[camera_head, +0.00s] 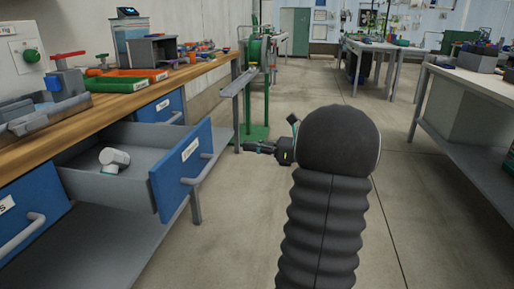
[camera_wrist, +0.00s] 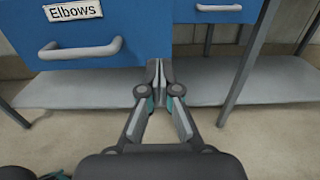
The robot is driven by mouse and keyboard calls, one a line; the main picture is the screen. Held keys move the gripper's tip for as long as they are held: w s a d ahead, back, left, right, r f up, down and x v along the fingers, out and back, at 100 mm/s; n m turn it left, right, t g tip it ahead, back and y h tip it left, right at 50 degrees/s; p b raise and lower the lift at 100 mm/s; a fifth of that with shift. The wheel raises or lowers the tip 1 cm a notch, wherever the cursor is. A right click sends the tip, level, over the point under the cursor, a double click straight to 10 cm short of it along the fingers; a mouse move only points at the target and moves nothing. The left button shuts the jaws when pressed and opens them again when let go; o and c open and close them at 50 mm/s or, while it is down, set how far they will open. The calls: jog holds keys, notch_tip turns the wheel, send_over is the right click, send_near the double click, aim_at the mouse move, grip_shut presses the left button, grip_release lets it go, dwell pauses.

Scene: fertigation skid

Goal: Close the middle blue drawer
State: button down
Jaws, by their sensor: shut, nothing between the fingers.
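The middle blue drawer (camera_head: 181,170) is pulled out from the workbench on the left, its front facing right with a white label and a grey handle. A white pipe fitting (camera_head: 114,157) lies inside it. In the wrist view the drawer front (camera_wrist: 120,40) shows its "Elbows" label and handle, close ahead and left. My gripper (camera_head: 250,147) is to the right of the drawer front in the head view. In the wrist view my gripper (camera_wrist: 158,72) is shut and empty, its fingertips near the drawer front's lower right edge; contact cannot be told.
Other blue drawers (camera_head: 25,212) flank the open one and look shut. A lower shelf (camera_wrist: 90,92) and bench legs (camera_wrist: 245,65) stand beneath. A green stand (camera_head: 255,90) is beyond the bench end. The floor on the right is clear up to another bench (camera_head: 470,90).

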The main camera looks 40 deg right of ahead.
aim_at(210, 142)
jog(key=x, duration=0.9)
jog(key=shift+w+a, duration=0.2)
jog(key=shift+w, duration=0.05)
jog(key=shift+w, duration=0.1)
